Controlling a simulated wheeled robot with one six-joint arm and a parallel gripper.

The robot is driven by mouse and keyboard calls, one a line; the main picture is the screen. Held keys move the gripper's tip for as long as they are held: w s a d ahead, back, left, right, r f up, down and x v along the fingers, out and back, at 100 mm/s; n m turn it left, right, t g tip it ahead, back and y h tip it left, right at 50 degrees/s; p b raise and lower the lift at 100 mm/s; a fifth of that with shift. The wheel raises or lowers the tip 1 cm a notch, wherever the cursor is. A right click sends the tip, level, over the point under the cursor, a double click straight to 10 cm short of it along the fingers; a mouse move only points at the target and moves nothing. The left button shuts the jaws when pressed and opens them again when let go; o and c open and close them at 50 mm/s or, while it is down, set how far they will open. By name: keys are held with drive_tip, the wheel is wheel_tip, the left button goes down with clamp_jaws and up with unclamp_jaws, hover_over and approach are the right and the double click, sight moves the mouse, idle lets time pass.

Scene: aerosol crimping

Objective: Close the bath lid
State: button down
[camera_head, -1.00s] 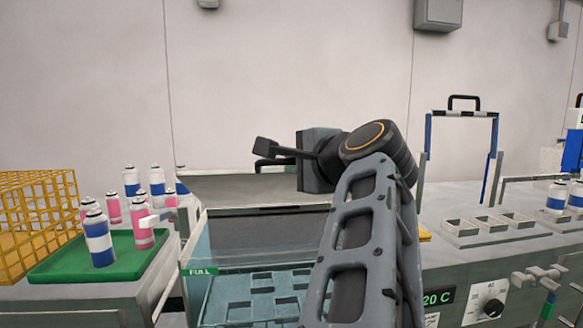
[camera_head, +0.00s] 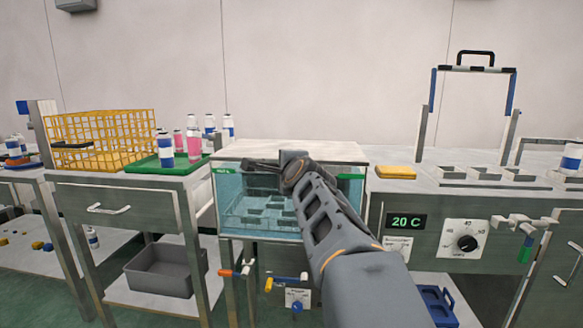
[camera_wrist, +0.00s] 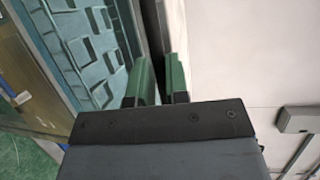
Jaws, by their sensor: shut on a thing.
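The bath (camera_head: 258,222) is a glass-fronted tank of blue water with a slotted rack inside, at the middle of the head view. Its pale lid (camera_head: 335,152) looks about level across the top; I cannot tell whether a gap is left under it. My gripper (camera_wrist: 161,82) is at the front upper edge of the bath, and its fingers are largely hidden by my arm in the head view. In the wrist view its green fingers are shut on a dark bar, apparently the lid handle (camera_wrist: 155,30). The rack (camera_wrist: 80,45) shows left of the fingers.
A green tray (camera_head: 160,168) with several cans and a yellow wire basket (camera_head: 100,138) stand left of the bath. A yellow sponge (camera_head: 396,172) lies to the right, by the control panel (camera_head: 405,222). A grey bin (camera_head: 165,270) is on the lower shelf.

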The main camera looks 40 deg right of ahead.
wheel_tip(320, 180, down, 3)
drive_tip(key=shift+d+r, duration=0.1)
drive_tip(key=shift+r, duration=0.05)
drive_tip(key=c, duration=1.1)
unclamp_jaws()
drive_tip(key=shift+r, duration=0.1)
